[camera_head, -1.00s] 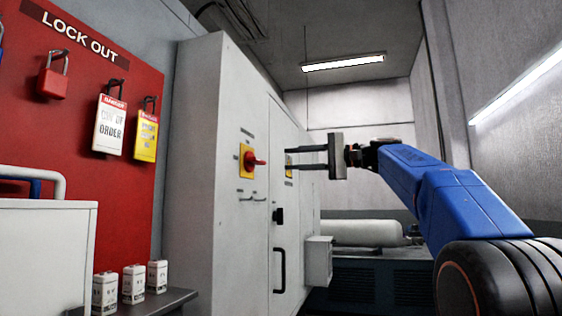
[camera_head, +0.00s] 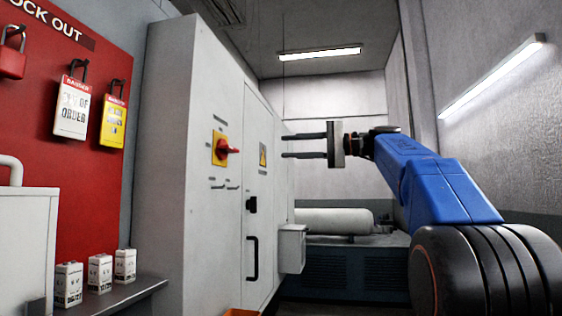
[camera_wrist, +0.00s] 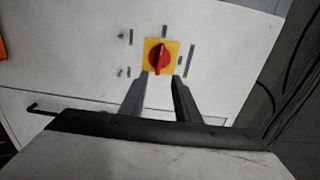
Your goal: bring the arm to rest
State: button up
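My gripper (camera_head: 306,146) is at the end of my blue arm, right of the grey cabinet (camera_head: 190,80) in the head view. Its two dark fingers point left toward the cabinet and are apart, with nothing between them. In the wrist view the fingers (camera_wrist: 161,82) are also apart and empty. A red rotary switch on a yellow plate (camera_head: 222,149) is on the cabinet front. It shows in the wrist view too (camera_wrist: 160,57), beyond the fingertips, its red handle lined up with the gap. I see no contact.
A red lockout board (camera_head: 60,190) with a red padlock (camera_head: 13,58) and tags (camera_head: 72,112) hangs at left. Several small white boxes (camera_head: 98,272) stand on a shelf. A door handle (camera_head: 252,258) and a grey box (camera_head: 291,248) project from the cabinet. A white tank (camera_head: 335,220) lies behind.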

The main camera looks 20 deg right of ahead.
jog(key=s+a+f+g+h, duration=0.15)
jog(key=s+a+f, duration=0.25)
jog(key=f, duration=0.6)
jog(key=s+a+f+g+h, duration=0.1)
jog(key=s+a+f+h, duration=0.25)
jog(key=f, duration=0.65)
jog(key=s+a+f+g+h, duration=0.1)
jog(key=s+a+f+h, duration=0.2)
jog(key=f, duration=0.8)
jog(key=s+d+f+n+h, duration=0.1)
jog(key=s+f+n+h, duration=0.1)
jog(key=s+f, duration=0.5)
jog(key=s+d+f+n+g+h, duration=0.1)
jog(key=s+f, duration=0.6)
jog(key=f, duration=0.8)
jog(key=s+d+f+n+g+h, duration=0.1)
jog(key=s+f+n+h, duration=0.2)
jog(key=s+f, duration=0.4)
notch_tip(320, 180, down, 4)
jog(key=shift+s+d+r+n+h, duration=0.1)
jog(key=shift+s+d+n+h, duration=0.2)
jog(key=shift+n, duration=0.2)
jog(key=shift+r, duration=0.1)
